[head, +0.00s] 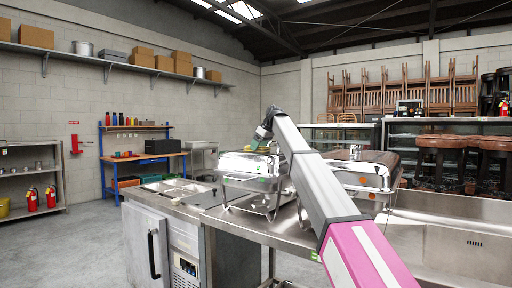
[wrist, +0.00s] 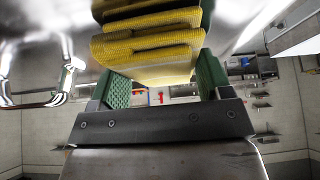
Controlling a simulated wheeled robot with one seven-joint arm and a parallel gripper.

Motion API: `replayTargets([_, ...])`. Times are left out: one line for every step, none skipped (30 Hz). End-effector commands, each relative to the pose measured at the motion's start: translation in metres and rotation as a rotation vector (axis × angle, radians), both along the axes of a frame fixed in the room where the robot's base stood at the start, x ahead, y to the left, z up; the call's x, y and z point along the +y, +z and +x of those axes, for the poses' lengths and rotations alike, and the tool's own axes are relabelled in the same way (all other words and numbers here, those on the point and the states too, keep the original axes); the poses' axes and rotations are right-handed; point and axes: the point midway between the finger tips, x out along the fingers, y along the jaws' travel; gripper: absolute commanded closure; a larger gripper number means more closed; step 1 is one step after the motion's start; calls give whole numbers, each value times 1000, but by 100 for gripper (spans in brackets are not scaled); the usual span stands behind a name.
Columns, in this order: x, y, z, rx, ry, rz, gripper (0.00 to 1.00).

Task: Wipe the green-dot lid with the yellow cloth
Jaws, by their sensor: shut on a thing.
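The green-dot lid (head: 246,163) is the shiny steel cover of the left chafing dish on the steel counter. Its green mark (head: 262,184) shows low on the front. My gripper (head: 263,135) is at the top of this lid, toward its right part, with my arm crossing in front. In the wrist view my gripper (wrist: 162,88) has green-padded fingers shut on the folded yellow cloth (wrist: 150,45). Shiny metal lies close beyond the cloth, but I cannot tell whether they touch. The cloth is not clear in the head view.
A second chafing dish (head: 362,170) with an orange mark stands to the right, behind my arm. A refrigerated prep counter (head: 165,245) with pans on top is at the left. The steel counter (head: 275,233) is bare in front of the dishes.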

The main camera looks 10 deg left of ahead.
Motion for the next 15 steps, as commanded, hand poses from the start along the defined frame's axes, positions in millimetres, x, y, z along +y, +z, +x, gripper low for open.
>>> replayTargets([-7,-4,-4,3,-1,-8,51])
replayTargets([-9,-4,-5,3,-1,-8,51])
replayTargets([-12,-4,-6,3,-1,-8,51])
replayTargets([-14,-4,-7,3,-1,-8,51])
replayTargets([-16,-4,-8,4,-1,-9,51])
replayTargets([-18,-4,-9,3,0,-9,51])
replayTargets([-19,-3,-9,3,0,-9,51])
replayTargets([-20,-3,-9,4,0,-9,51])
replayTargets([-21,-3,-9,4,0,-9,51])
replayTargets([-21,-3,-10,4,0,-9,51])
replayTargets([-21,-3,-10,4,0,-9,51])
replayTargets([-22,-3,-10,4,0,-9,51])
replayTargets([-24,-3,-11,4,0,-9,51])
replayTargets([-25,-3,-11,3,0,-9,51])
replayTargets([-27,-3,-12,3,0,-9,51])
